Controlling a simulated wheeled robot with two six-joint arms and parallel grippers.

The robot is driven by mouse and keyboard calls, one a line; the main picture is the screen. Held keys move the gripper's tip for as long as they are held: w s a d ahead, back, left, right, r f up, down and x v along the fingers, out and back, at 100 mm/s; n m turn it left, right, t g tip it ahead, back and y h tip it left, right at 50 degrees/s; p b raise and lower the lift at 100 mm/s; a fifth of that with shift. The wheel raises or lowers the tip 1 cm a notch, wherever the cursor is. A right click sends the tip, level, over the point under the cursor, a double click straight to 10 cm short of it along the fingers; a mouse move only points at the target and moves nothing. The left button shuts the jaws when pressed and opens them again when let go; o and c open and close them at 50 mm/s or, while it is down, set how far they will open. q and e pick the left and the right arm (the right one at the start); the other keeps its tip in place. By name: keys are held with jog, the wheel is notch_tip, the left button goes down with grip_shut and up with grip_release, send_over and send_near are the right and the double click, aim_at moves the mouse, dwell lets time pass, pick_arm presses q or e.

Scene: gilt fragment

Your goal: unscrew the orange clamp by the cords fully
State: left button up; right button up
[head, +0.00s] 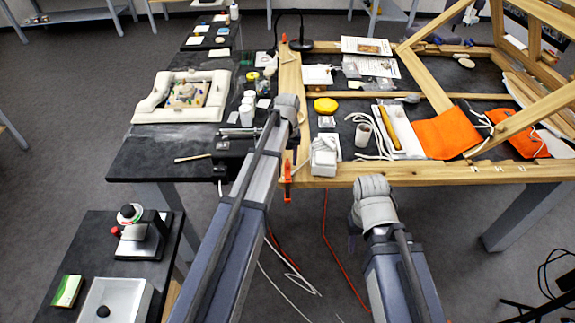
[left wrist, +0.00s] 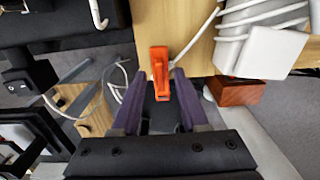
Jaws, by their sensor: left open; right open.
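The orange clamp (head: 287,178) grips the front wooden edge of the table, beside a white adapter with cord wound around it (head: 324,160). It also shows in the left wrist view (left wrist: 159,62), its upper part lying against the wood. My left gripper (left wrist: 159,78) is open, with one purple finger on each side of the clamp's lower part. I cannot tell whether the fingers touch it. In the head view my left wrist hides that gripper.
Orange cloth (head: 447,134) and a wooden frame (head: 430,75) fill the right side. A black bench (head: 150,158) stands left. Loose red and white cables (head: 327,235) hang below the table edge.

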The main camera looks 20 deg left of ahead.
pick_arm(q)
grip_shut()
dwell(0.4)
